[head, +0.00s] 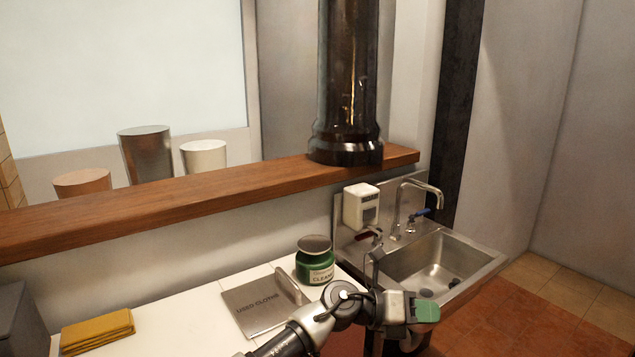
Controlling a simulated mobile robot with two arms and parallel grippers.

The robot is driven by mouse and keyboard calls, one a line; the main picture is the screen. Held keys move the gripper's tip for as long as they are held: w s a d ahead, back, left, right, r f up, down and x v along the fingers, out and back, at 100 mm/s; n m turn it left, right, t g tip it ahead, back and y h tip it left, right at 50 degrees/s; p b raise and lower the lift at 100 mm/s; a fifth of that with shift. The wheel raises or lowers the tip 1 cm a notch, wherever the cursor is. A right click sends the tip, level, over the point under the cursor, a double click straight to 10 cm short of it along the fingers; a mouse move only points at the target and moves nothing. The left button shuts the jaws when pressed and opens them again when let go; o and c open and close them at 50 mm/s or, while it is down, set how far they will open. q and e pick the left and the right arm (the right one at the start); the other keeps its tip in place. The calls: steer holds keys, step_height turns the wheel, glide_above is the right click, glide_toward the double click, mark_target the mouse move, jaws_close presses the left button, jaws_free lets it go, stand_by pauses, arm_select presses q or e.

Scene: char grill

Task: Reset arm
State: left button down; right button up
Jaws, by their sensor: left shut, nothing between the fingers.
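My left arm reaches in from the bottom edge, over the front of the white counter. My left gripper (375,257) points upward near the left edge of the sink, just below the red tap handle in the picture. It looks narrow and shut, with nothing held. I cannot tell whether it touches the tap or the sink edge. My right gripper is not in view.
The steel sink (434,262) has a tap (401,205) and a white dispenser (361,206) behind. A green cleaner jar (315,262), a used-cloths box (255,307) and folded yellow cloths (97,331) stand on the counter. A wooden shelf (215,193) runs above.

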arm_select(q)
steer(key=a+n+t+y, duration=0.2)
steer(key=a+n+t, duration=0.9)
steer(key=n+t, duration=0.7)
steer(key=s+a+f+n+g+y, duration=0.2)
steer(key=s+a+f+n+y, duration=0.2)
steer(key=a+f+n+y, duration=0.4)
steer(key=s+a+f+n+g+y, duration=0.25)
steer(key=a+f+n+y, duration=0.25)
steer(key=a+n, duration=0.5)
steer(key=s+a+f+n+g, duration=0.2)
steer(key=s+a+g, duration=0.2)
steer(key=s, duration=0.5)
steer(key=s+a+f+n+g+y, duration=0.1)
steer(key=s+a+f+n+g, duration=0.2)
steer(key=s, duration=0.5)
steer(key=s+a+f+g, duration=0.2)
steer(key=s+a+g, duration=0.2)
steer(key=s, duration=0.5)
step_height(320, 180, down, 27)
steer(key=s+a+f+g, duration=0.2)
steer(key=s+a+f, duration=0.1)
steer(key=s+f, duration=1.2)
steer(key=shift+s, duration=0.75)
